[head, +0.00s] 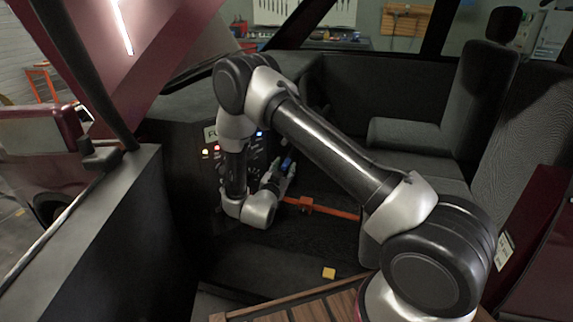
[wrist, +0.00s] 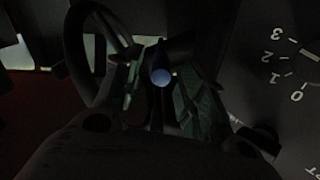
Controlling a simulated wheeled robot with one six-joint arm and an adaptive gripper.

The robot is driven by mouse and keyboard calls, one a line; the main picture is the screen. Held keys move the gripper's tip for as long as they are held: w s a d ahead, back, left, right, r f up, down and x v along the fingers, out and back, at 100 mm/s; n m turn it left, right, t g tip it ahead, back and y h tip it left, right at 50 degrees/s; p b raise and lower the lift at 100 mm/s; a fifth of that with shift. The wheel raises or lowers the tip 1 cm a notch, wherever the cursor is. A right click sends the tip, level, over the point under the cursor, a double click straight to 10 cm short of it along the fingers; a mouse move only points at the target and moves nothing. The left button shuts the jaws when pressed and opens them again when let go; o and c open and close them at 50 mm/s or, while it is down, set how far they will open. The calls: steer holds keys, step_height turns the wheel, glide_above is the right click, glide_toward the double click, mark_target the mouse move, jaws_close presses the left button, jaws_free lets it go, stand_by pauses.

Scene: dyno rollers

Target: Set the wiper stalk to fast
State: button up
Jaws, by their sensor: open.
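My gripper (head: 280,172) is inside the car's cabin, low in front of the dashboard. In the wrist view its two fingers (wrist: 160,92) are apart, with greenish pads. A dark stalk with a round blue end (wrist: 161,77) shows between the fingers; I take it to be the wiper stalk. I cannot tell whether the fingers touch it. The blue end also shows at my gripper in the head view (head: 287,163). The stalk's setting cannot be read; most of it is hidden or dark.
A dark steering wheel rim (wrist: 92,50) is left of the fingers. A dial scale (wrist: 303,68) marked 0 to 3 is at right.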

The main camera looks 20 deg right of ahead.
mark_target(286, 161)
steer(key=shift+x, duration=2)
jaws_close()
